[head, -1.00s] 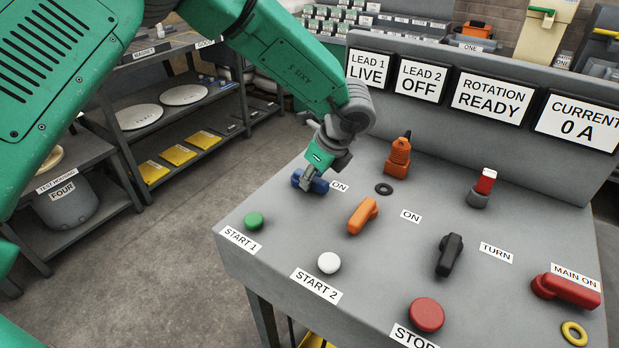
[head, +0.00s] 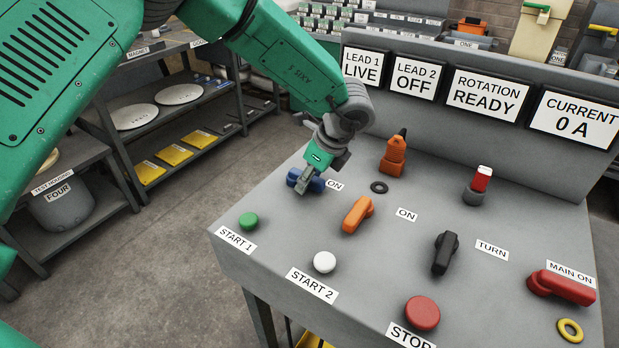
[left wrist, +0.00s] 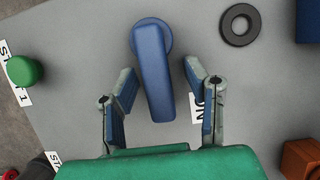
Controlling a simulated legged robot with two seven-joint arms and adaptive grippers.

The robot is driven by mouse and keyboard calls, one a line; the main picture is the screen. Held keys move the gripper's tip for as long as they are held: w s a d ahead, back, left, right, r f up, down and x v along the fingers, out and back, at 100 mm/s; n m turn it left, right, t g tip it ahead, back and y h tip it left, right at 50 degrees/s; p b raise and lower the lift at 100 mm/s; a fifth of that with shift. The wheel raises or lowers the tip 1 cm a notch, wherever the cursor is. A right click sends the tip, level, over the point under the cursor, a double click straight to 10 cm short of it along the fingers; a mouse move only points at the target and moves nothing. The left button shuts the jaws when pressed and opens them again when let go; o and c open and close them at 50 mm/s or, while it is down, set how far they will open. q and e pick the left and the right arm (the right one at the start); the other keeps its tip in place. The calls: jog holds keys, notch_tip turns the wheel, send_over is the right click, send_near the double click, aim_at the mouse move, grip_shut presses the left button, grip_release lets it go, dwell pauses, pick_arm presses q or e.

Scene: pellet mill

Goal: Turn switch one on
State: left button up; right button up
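The blue switch handle (head: 300,178) sits at the back left of the grey console, beside an ON label (head: 334,184). In the left wrist view the blue handle (left wrist: 153,75) runs from its round base down between my fingers. My left gripper (head: 304,188) is at this handle and partly hides it in the head view. In the left wrist view my left gripper (left wrist: 160,85) is open, one finger on each side of the handle, with visible gaps. The LEAD 1 display (head: 362,68) reads LIVE. My right gripper is not in view.
An orange handle (head: 357,214), green button (head: 249,221), white button (head: 324,262) and dark ring (head: 379,187) are nearby. A black handle (head: 445,254), red button (head: 422,313) and red main handle (head: 562,288) stand farther right. An orange tool (head: 394,156) stands behind.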

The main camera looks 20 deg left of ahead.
pick_arm(q)
jog(key=shift+r, duration=0.15)
jog(key=shift+r, duration=0.2)
jog(key=v, duration=1.1)
jog(key=shift+d, duration=0.25)
jog(key=shift+w, duration=0.1)
